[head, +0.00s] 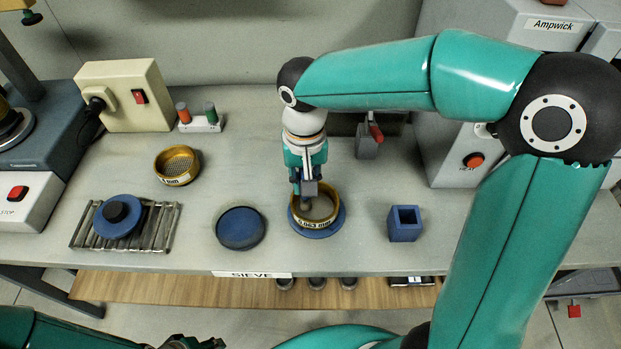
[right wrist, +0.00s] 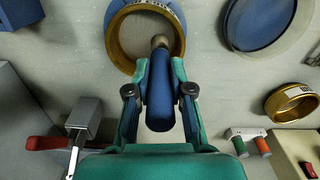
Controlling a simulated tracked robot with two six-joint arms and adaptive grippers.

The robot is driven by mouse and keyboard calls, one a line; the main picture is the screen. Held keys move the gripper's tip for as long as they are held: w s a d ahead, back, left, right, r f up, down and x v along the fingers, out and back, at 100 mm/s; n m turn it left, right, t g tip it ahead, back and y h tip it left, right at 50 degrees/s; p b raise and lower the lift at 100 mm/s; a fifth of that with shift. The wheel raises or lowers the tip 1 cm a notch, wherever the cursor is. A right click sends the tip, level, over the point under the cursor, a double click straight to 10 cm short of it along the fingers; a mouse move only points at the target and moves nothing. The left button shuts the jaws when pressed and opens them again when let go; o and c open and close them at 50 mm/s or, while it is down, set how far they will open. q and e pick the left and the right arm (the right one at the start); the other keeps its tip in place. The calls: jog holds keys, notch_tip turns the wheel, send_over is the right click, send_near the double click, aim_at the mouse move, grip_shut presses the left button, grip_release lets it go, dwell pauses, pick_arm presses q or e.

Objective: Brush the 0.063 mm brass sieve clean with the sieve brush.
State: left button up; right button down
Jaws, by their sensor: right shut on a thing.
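The brass sieve labelled 0.063 mm (head: 328,219) sits on a round blue base on the bench; it also shows at the top of the right wrist view (right wrist: 121,52). My right gripper (head: 308,186) is above the sieve, shut on the blue handle of the sieve brush (right wrist: 159,98). The brush points down, and its brownish head (head: 305,205) is within the sieve's outline. I cannot tell whether the bristles touch the mesh. Dark parts of my left gripper (head: 190,343) show at the bottom edge, cut off, its fingers unclear.
A blue dish (head: 240,228) is left of the sieve, and a blue square hollow holder (head: 404,228) is right. Another brass sieve (head: 177,166) stands further back. A blue lid (head: 120,217) lies on a metal rack (head: 165,228). A red-handled device (head: 367,143) stands behind.

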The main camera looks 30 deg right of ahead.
jog(key=shift+r, duration=0.15)
notch_tip(320, 180, up, 7)
jog(key=p, duration=0.5)
jog(key=shift+p, duration=0.35)
dwell(0.3)
notch_tip(320, 180, up, 6)
jog(key=p, duration=0.5)
dwell(0.6)
